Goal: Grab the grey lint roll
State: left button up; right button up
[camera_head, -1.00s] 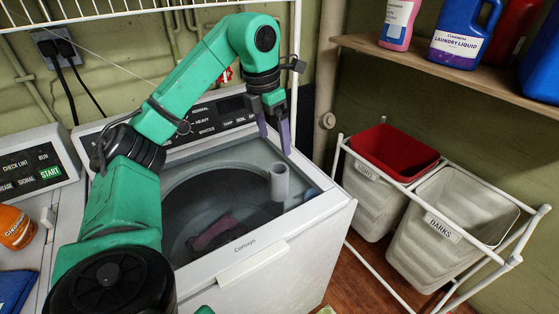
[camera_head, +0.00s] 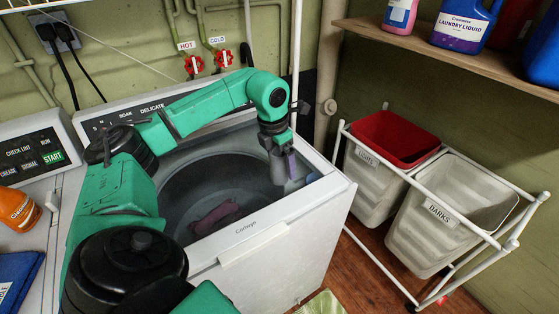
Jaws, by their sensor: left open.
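The grey lint roll (camera_head: 277,171) stands upright at the right rim of the washer's (camera_head: 262,229) open top. My left gripper (camera_head: 283,163) has come down over it from above. The other finger is hard to make out against the grey of the roll. The jaws are open, and I cannot tell whether they touch the roll. The upper part of the roll is partly hidden by the gripper. My right gripper is not in view.
Dark reddish cloth (camera_head: 215,217) lies in the washer drum. A red basket (camera_head: 397,139) and white laundry bins (camera_head: 437,240) stand in a white rack at the right. A shelf (camera_head: 440,55) holds laundry bottles. An orange bottle (camera_head: 17,208) is at the left.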

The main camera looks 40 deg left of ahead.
pick_arm(q)
jog(key=shift+w+f, duration=0.1)
jog(key=shift+w, duration=0.05)
jog(key=c, duration=1.4)
